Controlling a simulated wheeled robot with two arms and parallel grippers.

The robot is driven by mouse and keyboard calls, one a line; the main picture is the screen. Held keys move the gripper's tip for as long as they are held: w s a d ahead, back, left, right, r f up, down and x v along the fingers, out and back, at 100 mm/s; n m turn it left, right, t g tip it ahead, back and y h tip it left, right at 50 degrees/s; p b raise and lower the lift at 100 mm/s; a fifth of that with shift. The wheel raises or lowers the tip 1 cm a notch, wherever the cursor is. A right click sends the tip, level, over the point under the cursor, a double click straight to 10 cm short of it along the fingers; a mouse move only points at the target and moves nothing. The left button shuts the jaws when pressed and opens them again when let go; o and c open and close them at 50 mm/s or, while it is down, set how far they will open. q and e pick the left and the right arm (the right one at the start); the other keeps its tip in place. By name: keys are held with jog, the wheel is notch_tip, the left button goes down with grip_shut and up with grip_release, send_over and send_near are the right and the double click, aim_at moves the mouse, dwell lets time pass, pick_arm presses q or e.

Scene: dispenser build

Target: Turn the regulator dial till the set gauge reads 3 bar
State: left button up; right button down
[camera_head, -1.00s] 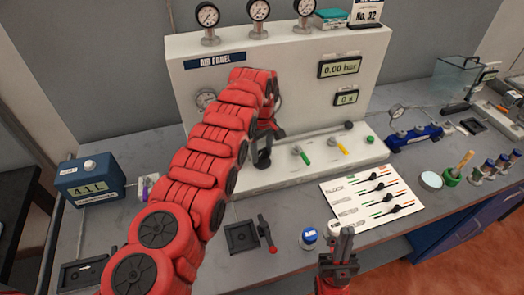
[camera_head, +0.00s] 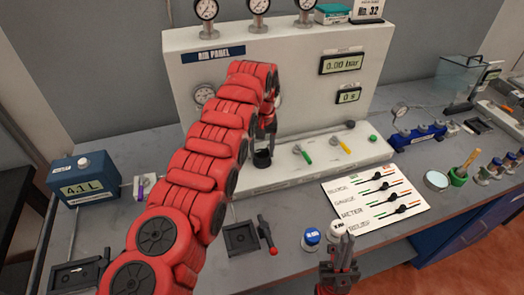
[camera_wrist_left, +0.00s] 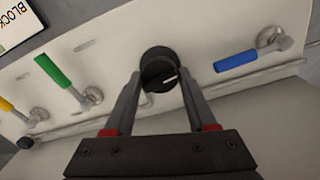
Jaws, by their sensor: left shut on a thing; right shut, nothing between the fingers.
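The black regulator dial (camera_head: 262,160) sits at the foot of the white air panel (camera_head: 300,65). In the left wrist view the dial (camera_wrist_left: 158,66) shows a pale pointer line. My left gripper (camera_head: 268,138) is shut on the dial, with one finger on each side (camera_wrist_left: 160,90). A round gauge (camera_head: 204,94) on the panel face is partly behind my left arm; its reading is too small to tell. A display (camera_head: 342,64) reads 0.00 bar. My right gripper (camera_head: 342,242) is shut and empty at the table front.
Green (camera_head: 303,154) and yellow (camera_head: 341,143) levers stand right of the dial; a blue lever (camera_wrist_left: 236,62) shows in the wrist view. Several gauges (camera_head: 259,8) top the panel. A white board with sliders (camera_head: 352,211) and a blue-capped jar (camera_head: 312,237) lie near my right gripper.

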pick_arm(q)
jog(key=m, duration=0.6)
jog(key=shift+r+m, duration=0.1)
jog(key=shift+m, duration=0.2)
jog(key=m, duration=0.6)
dwell(0.4)
jog(key=o, duration=1.4)
jog(key=shift+c, duration=0.2)
